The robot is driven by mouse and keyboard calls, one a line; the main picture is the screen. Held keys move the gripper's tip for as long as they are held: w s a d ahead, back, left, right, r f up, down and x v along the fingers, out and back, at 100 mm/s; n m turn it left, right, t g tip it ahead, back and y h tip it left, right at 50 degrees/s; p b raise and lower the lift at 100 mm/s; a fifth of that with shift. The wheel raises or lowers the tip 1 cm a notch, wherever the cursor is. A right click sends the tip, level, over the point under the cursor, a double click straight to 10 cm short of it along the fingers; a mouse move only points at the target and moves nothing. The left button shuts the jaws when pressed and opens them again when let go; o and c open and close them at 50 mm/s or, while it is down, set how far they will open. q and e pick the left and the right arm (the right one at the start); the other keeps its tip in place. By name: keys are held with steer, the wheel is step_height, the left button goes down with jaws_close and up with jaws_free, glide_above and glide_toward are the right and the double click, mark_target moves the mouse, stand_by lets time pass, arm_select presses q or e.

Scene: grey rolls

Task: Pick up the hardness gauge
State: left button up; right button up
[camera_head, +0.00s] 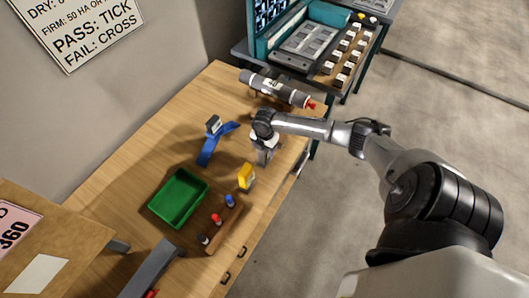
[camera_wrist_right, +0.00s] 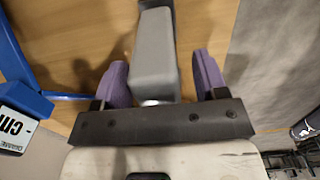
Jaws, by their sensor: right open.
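A grey block-shaped device with a shiny metal tip (camera_wrist_right: 154,62), which looks like the hardness gauge, lies between the fingers in the right wrist view. In the head view it is mostly hidden at my right gripper (camera_head: 263,156). In the right wrist view my right gripper (camera_wrist_right: 160,82) is open, with a purple pad on each side of the device. My left gripper is not in view.
A yellow item (camera_head: 246,178), a green tray (camera_head: 158,207) and a wooden marker rack (camera_head: 218,241) are nearer. A grey roll (camera_head: 255,82) lies at the table's far end.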

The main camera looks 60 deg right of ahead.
steer(key=c, duration=1.2)
steer(key=shift+o, duration=0.2)
steer(key=shift+r, duration=0.1)
steer(key=shift+r, duration=0.4)
steer(key=r, duration=0.3)
steer(key=shift+s+r, duration=0.3)
steer(key=shift+r, duration=0.05)
steer(key=s+a+r+p, duration=0.1)
steer(key=s+r+p, duration=0.1)
steer(key=s+r, duration=0.4)
steer(key=shift+s+a+r, duration=0.2)
steer(key=shift+s+a, duration=0.1)
steer(key=shift+s, duration=2.15)
